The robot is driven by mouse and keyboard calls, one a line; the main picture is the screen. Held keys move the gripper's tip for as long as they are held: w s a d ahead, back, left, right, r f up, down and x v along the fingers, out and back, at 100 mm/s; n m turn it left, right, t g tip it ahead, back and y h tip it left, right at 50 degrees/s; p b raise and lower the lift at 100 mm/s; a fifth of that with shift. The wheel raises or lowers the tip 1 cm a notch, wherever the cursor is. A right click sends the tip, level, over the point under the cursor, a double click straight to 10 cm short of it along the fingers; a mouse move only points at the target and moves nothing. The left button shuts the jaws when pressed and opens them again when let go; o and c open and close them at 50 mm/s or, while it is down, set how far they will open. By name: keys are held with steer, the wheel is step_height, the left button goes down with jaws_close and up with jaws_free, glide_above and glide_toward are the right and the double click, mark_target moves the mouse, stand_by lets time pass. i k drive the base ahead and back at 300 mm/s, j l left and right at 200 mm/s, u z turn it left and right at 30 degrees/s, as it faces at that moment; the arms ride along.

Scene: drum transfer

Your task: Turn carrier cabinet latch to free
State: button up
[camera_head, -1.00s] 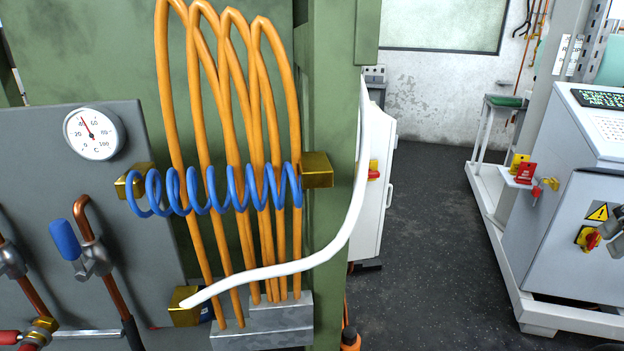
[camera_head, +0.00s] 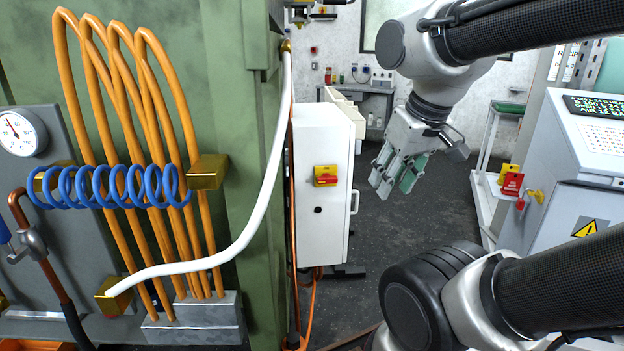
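My gripper (camera_head: 394,186) hangs in the upper middle right with its fingers pointing down. A gap shows between the two green-padded fingers, and nothing is between them. A white cabinet (camera_head: 320,228) stands to the left of my gripper and apart from it. It has a yellow and red rotary handle (camera_head: 326,176) on its front, with a small dark round lock (camera_head: 318,210) below. A grey cabinet (camera_head: 568,170) stands at the right, cut by the frame edge and partly hidden by my arm. I cannot tell which of these parts is the carrier cabinet latch.
A green machine (camera_head: 235,120) with orange tubes, a blue coil (camera_head: 110,187) and a white hose (camera_head: 262,195) fills the left. Red and yellow padlocks (camera_head: 513,184) hang by the grey cabinet. Dark floor (camera_head: 440,215) lies open between the cabinets.

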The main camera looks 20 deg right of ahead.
mark_target(358, 146)
steer(key=l+u, duration=0.15)
steer(key=l, duration=0.9)
steer(key=l+u, duration=0.15)
steer(key=l, duration=0.85)
steer(key=l+u, duration=0.1)
steer(key=l, duration=0.95)
steer(key=i+j+z, duration=0.2)
steer(key=z, duration=0.15)
steer(key=i+j+z, duration=0.15)
steer(key=j+z, duration=0.2)
steer(key=i+j, duration=0.05)
steer(key=j, duration=0.05)
